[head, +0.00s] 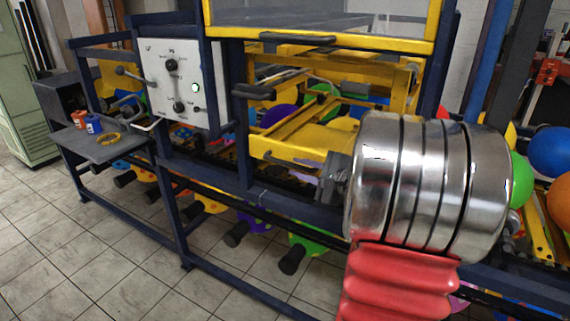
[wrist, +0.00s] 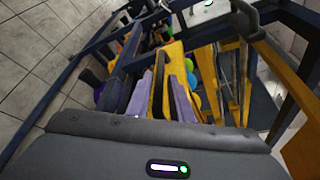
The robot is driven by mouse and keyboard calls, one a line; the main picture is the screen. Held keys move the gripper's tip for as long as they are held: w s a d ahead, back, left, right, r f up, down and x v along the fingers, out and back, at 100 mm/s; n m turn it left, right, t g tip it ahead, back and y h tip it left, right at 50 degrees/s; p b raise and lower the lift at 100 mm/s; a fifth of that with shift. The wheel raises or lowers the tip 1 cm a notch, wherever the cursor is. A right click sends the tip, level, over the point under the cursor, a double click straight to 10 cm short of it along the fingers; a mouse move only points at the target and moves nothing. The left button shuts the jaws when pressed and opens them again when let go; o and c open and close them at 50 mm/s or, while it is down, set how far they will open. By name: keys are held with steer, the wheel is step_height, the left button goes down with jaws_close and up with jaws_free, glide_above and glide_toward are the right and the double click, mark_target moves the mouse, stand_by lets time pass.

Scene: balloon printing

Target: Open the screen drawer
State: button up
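A yellow frame structure (head: 300,135) sits in the middle of the dark blue machine in the head view. A dark bar handle (head: 285,161) is on its lower front and another dark handle (head: 254,92) is at its upper left. I cannot tell for sure which part is the screen drawer. My gripper (head: 333,180) is a dark grey shape right of the lower handle, mostly hidden behind my arm; contact is unclear. The wrist view shows my gripper's grey housing along the bottom, with yellow bars and a dark handle (wrist: 245,18) beyond.
A yellow-framed clear cover (head: 330,45) is above. A white control panel (head: 178,88) is left of the frame. A side shelf (head: 98,148) holds small red and blue bottles. Coloured balloons (head: 550,152) surround the machine. The tiled floor (head: 80,240) in front is clear.

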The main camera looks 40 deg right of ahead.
mark_target(288, 165)
steer(key=x, duration=0.7)
steer(key=shift+w, duration=0.15)
steer(key=shift+c, duration=0.6)
jaws_close()
steer(key=shift+f, duration=0.1)
